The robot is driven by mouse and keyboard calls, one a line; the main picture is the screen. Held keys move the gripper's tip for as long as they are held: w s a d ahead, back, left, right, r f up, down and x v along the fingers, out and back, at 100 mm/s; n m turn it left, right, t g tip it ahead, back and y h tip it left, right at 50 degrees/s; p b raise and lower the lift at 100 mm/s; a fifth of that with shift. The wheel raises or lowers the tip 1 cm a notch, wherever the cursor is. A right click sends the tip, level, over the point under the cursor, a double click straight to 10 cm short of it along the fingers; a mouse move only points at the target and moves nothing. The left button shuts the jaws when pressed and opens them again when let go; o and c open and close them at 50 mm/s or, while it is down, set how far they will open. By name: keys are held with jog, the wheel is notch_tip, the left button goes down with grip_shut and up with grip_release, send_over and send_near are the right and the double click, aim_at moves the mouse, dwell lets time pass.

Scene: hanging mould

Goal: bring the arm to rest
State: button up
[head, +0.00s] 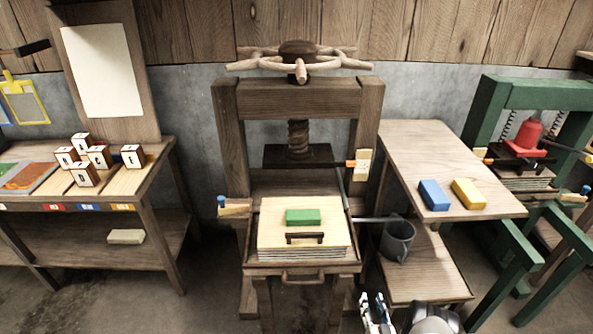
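My gripper (374,303) shows at the bottom edge of the head view, right of centre. It is in front of the wooden press (230,150) and left of my rounded grey arm link (430,318). Its fingers are small and partly cut off by the frame edge, so I cannot tell whether they are open or shut. I see nothing held in it. The rest of my arm is out of view.
A green block (302,217) lies on the handled board (275,235) on the press bed. A side table (420,150) holds a blue block (434,195) and a yellow block (468,193). A green press (540,95) is at right.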

jog(key=w+d+r+n+g, duration=0.1)
jog(key=w+d+r+g, duration=0.2)
jog(key=w+r, duration=1.3)
jog(key=s+a+r+g+h, duration=0.1)
jog(key=s+r+g, duration=0.1)
jog(key=r, duration=0.9)
jog(key=s+a+r+g+h, duration=0.1)
jog(key=s+a+r, duration=0.15)
jog(key=r, duration=0.85)
jog(key=s+a+r+g, duration=0.2)
jog(key=s+r, duration=0.4)
jog(key=s, duration=0.2)
jog(key=s+a+r+g, duration=0.1)
jog(key=s+a+r, duration=0.2)
jog(key=s+r, duration=0.45)
jog(key=s+a+g, duration=0.2)
jog(key=s+a, duration=0.1)
jog(key=s, duration=1.1)
jog(key=s+a+g+y, duration=0.1)
jog(key=s+a, duration=0.2)
jog(key=s, duration=1.1)
jog(key=shift+r+g, duration=0.35)
jog(key=shift+g, duration=0.05)
